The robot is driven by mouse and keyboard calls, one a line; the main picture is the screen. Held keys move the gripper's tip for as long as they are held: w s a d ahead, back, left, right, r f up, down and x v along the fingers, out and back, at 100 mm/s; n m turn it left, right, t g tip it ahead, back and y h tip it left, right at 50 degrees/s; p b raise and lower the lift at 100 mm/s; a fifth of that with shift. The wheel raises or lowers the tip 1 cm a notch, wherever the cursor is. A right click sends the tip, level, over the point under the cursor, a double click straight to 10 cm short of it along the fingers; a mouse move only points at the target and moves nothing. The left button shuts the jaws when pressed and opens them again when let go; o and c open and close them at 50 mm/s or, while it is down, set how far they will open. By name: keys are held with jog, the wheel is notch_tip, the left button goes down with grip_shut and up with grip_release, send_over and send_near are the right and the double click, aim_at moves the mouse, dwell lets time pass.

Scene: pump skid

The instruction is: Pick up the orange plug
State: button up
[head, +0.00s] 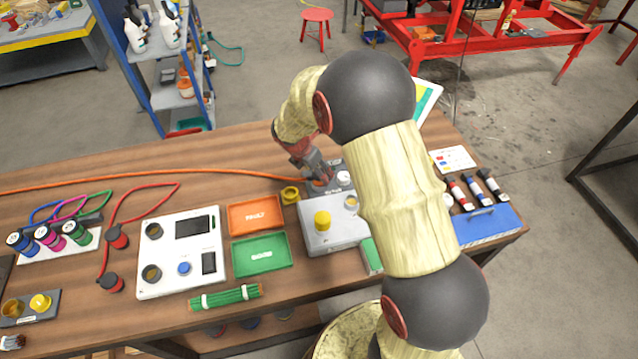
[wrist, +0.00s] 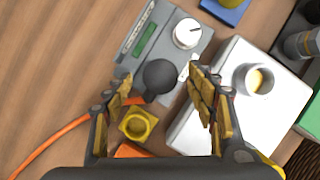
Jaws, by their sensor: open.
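The orange plug (wrist: 160,76) shows in the wrist view as a dark rounded body at the end of an orange cable (wrist: 62,138). My gripper (wrist: 160,82) is open, with one finger on each side of the plug in the picture. I cannot tell whether either finger touches it. In the head view my gripper (head: 314,176) is low over the back of the bench, and the plug is largely hidden by it. The orange cable (head: 200,172) runs left from there along the bench.
A yellow square socket (wrist: 138,124) sits close to the plug. A light grey box with a yellow knob (head: 322,221) stands in front of my gripper. Orange (head: 256,216) and green (head: 262,256) trays lie to its left. Bare wood (head: 200,150) is clear at the back left.

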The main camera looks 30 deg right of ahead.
jog(key=x, duration=0.3)
jog(key=shift+d+f+b, duration=0.1)
jog(key=shift+b, duration=0.3)
jog(key=c, duration=0.3)
jog(key=c, duration=1.1)
